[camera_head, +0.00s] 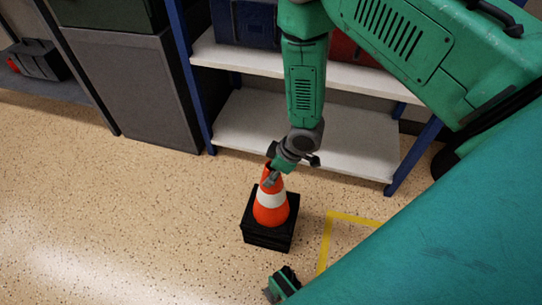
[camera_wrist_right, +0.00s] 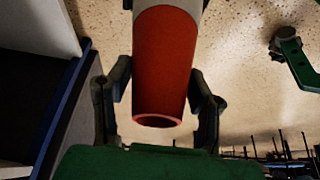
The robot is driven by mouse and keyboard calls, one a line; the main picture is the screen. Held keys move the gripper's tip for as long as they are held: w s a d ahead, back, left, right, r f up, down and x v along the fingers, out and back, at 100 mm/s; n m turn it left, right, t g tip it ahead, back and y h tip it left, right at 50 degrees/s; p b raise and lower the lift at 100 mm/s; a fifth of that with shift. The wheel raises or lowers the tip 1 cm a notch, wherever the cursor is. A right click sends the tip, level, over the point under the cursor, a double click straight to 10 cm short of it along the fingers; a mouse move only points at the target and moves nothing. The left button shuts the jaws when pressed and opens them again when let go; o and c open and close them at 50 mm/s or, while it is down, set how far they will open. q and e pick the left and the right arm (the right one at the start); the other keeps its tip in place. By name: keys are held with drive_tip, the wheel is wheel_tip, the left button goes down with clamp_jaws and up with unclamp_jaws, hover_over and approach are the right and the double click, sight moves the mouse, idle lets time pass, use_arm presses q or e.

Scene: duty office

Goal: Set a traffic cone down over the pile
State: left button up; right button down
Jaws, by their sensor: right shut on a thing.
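An orange traffic cone (camera_head: 271,207) with a white band stands nearly upright in the middle of the head view. Below it is a thick stack of square black bases, the pile (camera_head: 267,238). The cone is in line with the stack; I cannot tell whether its base rests fully on it. My right gripper (camera_head: 273,175) is shut on the cone's upper part. In the right wrist view the orange tip (camera_wrist_right: 160,85) sits between the two dark fingers.
A blue-framed shelf (camera_head: 265,135) with white boards stands just behind the cone. A grey cabinet (camera_head: 135,85) is at the back left. Yellow floor tape (camera_head: 325,240) marks a corner right of the pile. The speckled floor (camera_head: 120,220) at left is clear.

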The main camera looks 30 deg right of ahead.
idle(0.3)
drive_tip(key=c, duration=0.7)
unclamp_jaws()
drive_tip(key=v, duration=1.1)
drive_tip(key=shift+s+d+r, duration=0.1)
drive_tip(key=shift+s+r, duration=0.05)
drive_tip(key=shift+r, duration=0.2)
